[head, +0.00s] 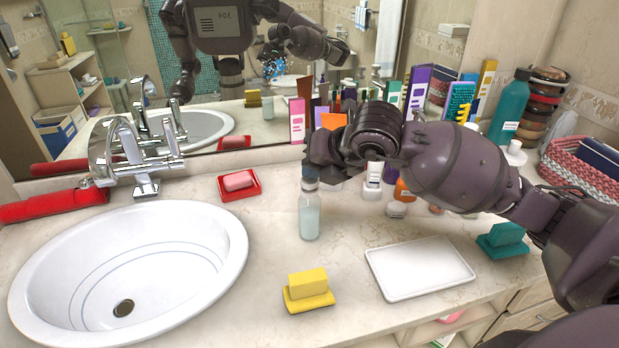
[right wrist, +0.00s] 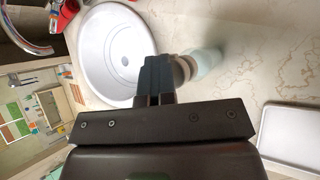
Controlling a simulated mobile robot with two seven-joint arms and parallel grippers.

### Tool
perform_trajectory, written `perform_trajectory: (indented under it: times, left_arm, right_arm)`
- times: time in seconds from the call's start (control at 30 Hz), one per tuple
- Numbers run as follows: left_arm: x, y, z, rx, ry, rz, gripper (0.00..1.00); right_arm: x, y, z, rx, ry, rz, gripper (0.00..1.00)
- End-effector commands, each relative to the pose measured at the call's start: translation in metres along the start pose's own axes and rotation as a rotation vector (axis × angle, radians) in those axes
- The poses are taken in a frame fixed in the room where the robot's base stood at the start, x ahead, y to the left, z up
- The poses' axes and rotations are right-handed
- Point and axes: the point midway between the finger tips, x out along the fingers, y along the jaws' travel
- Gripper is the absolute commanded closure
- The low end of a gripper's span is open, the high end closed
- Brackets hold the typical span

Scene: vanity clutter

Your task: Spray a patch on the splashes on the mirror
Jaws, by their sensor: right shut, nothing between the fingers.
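A clear bottle of pale blue liquid with a greyish top (head: 309,222) stands upright on the counter, right of the sink. It also shows in the right wrist view (right wrist: 207,62), just beside my fingers. My right gripper (head: 310,172) is shut and empty at the bottle's top, and its closed fingers (right wrist: 157,72) overlap the top's edge in the wrist view. I cannot tell whether they touch. The mirror (head: 235,125) stands along the back, with blue splashes (head: 275,68) near its middle. My left gripper is not directly in view.
A white sink (head: 190,290) and chrome tap (head: 135,160) are on the left. A red soap dish (head: 252,193), yellow sponge (head: 308,287), white tray (head: 420,268) and teal sponge (head: 502,240) surround the bottle. Several bottles and boxes crowd the counter behind my right arm.

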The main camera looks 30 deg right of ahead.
Motion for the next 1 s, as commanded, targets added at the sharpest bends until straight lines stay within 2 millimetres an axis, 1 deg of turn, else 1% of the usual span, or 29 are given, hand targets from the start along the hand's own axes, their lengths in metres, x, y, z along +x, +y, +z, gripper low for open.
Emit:
perform_trajectory:
  times: [0.03, 0.43, 1.0]
  left_arm:
    - [0.0, 0.0, 0.001, 0.0, -0.001, 0.0, 0.57]
    - [0.001, 0.0, -0.004, 0.001, 0.007, 0.001, 0.57]
    - [-0.01, -0.003, -0.038, 0.001, 0.041, -0.001, 0.57]
  right_arm:
    - [0.004, -0.005, -0.005, 0.005, 0.019, -0.015, 1.0]
    - [0.002, -0.003, -0.003, 0.004, 0.017, -0.015, 1.0]
    - [-0.033, 0.024, 0.024, 0.001, 0.004, -0.004, 1.0]
